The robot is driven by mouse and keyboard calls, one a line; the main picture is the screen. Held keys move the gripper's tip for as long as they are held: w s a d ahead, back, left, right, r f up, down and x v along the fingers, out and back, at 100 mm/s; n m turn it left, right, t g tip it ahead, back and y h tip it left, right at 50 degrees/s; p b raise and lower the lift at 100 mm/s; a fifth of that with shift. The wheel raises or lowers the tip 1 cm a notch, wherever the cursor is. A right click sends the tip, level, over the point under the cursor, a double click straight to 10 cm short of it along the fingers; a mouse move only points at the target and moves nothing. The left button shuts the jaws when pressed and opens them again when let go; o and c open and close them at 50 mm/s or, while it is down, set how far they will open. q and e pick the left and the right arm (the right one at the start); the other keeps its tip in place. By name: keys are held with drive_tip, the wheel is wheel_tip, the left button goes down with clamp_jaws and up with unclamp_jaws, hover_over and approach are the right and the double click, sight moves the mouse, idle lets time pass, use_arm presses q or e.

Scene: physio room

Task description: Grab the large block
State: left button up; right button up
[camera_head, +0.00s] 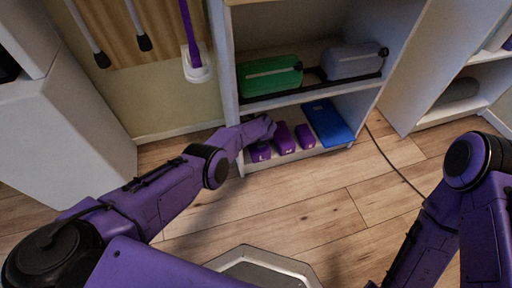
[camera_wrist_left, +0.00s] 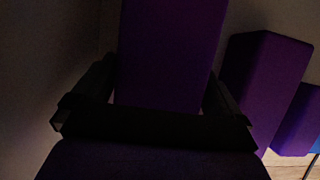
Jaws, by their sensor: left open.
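Purple blocks of differing size stand on the bottom shelf. The left one (camera_head: 260,153) is partly hidden by my left gripper (camera_head: 266,130); the middle one (camera_head: 284,138) and a smaller right one (camera_head: 305,136) stand clear. In the left wrist view a purple block (camera_wrist_left: 172,50) fills the space between the open fingers of my left gripper (camera_wrist_left: 160,90), one on each side; I cannot tell whether they touch it. Two other purple blocks (camera_wrist_left: 262,85) (camera_wrist_left: 300,125) stand to its right. Which block is largest is hard to judge. My right gripper is out of view.
A blue flat box (camera_head: 328,122) lies right of the blocks. The shelf unit's left side wall (camera_head: 225,70) is close to my left gripper. A green roll (camera_head: 270,75) and a grey roll (camera_head: 352,61) lie on the shelf above. The wooden floor (camera_head: 300,205) in front is clear.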

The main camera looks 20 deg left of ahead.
use_arm(q)
drive_tip(key=shift+w+a+f, duration=0.15)
drive_tip(key=shift+w+f, duration=0.05)
drive_tip(key=shift+f, duration=0.3)
drive_tip(key=shift+r, duration=0.2)
drive_tip(key=c, duration=0.9)
drive_tip(key=shift+o, duration=0.2)
drive_tip(key=shift+r, duration=0.1)
